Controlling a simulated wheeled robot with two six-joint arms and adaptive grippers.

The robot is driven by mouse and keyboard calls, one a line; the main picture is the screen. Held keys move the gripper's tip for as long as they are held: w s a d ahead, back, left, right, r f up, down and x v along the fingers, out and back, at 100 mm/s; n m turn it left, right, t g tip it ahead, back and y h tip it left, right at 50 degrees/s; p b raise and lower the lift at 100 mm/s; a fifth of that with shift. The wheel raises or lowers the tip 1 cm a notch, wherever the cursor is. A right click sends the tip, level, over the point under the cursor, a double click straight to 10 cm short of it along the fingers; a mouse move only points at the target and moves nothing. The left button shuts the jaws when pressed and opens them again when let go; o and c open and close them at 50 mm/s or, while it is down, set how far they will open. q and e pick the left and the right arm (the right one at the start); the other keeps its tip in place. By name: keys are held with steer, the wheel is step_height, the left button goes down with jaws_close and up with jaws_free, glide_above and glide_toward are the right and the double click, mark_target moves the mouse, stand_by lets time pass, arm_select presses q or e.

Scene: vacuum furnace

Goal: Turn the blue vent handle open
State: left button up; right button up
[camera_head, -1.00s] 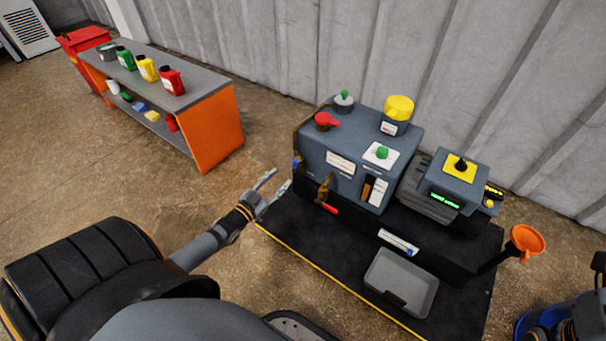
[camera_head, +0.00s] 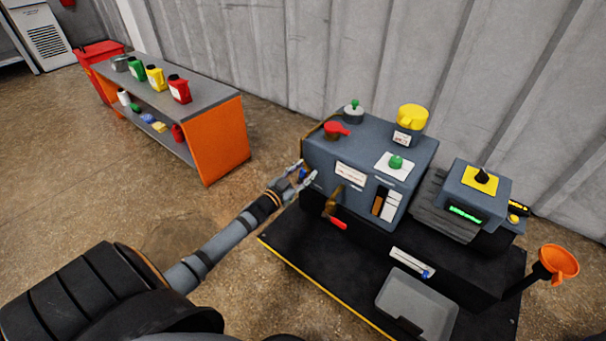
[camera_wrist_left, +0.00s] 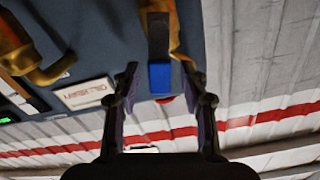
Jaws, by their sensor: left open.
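The blue vent handle (camera_wrist_left: 160,78) shows in the left wrist view as a blue-tipped grey lever on a brass fitting at the furnace unit's side. In the head view only a small blue patch of it (camera_head: 302,174) shows between my fingers. My left gripper (camera_head: 307,169) is open at the left side of the grey-blue furnace unit (camera_head: 325,156). In the left wrist view its two fingers stand on either side of the blue tip, with gaps. Whether the tip lies fully between them in depth is unclear. My right gripper is out of view.
A red-handled brass valve (camera_head: 338,223) is on the unit's front, near my left gripper. A red knob (camera_head: 337,129) and yellow cap (camera_head: 412,117) stand on top. A grey tray (camera_head: 415,300) and orange funnel (camera_head: 559,261) are at the right. An orange bench (camera_head: 220,140) stands left.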

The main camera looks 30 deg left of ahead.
arm_select(q)
jaws_close()
steer(key=shift+a+r+n+p, duration=0.3)
steer(key=shift+a+n+p, duration=0.1)
steer(key=shift+n+p, duration=0.4)
steer(key=shift+a+f+n+p, duration=0.15)
steer(key=shift+a+n+p, duration=0.15)
steer(key=shift+n, duration=0.4)
jaws_free()
steer(key=s, duration=1.2)
steer(key=shift+a, duration=0.45)
